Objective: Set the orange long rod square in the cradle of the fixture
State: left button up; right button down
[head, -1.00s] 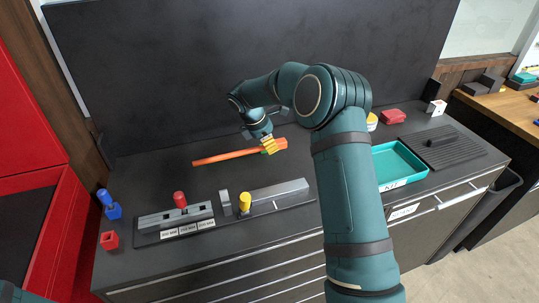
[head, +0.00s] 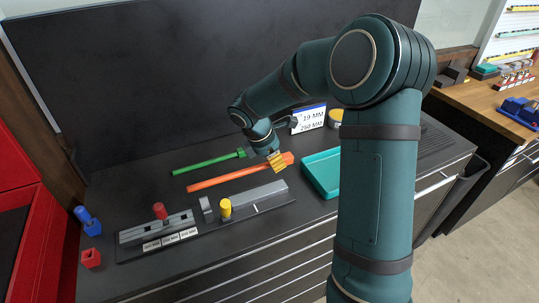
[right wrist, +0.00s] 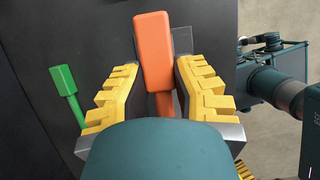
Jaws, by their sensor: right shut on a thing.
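The orange long rod (head: 231,179) lies roughly left to right in the head view, behind the fixture (head: 187,242), with its thick head at the right. My right gripper (head: 277,161) is shut on it at this head end. In the right wrist view the rod's orange head (right wrist: 154,50) shows between the yellow fingers of my right gripper (right wrist: 155,95). The fixture has a grey slotted block with a red knob (head: 159,211), a small upright, a yellow knob (head: 225,207) and a long grey block (head: 260,197). The rod's height above the bench is unclear. My left gripper is out of view.
A green rod (head: 208,162) lies behind the orange one. A white sign (head: 309,118) stands at the back. A teal tray (head: 322,172) is right of the fixture. Blue (head: 90,223) and red (head: 91,259) pieces stand at its left. A dark panel closes the back.

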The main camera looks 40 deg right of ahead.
jog(key=b, duration=0.4)
send_over(277, 186)
jog(key=a, duration=0.1)
jog(key=shift+w+f, duration=0.1)
jog(key=shift+f, duration=1.95)
jog(key=shift+f+b, duration=0.9)
jog(key=shift+f, duration=1.2)
jog(key=shift+f, duration=0.2)
jog(key=c, duration=0.8)
grip_release()
jog(key=shift+a, duration=0.1)
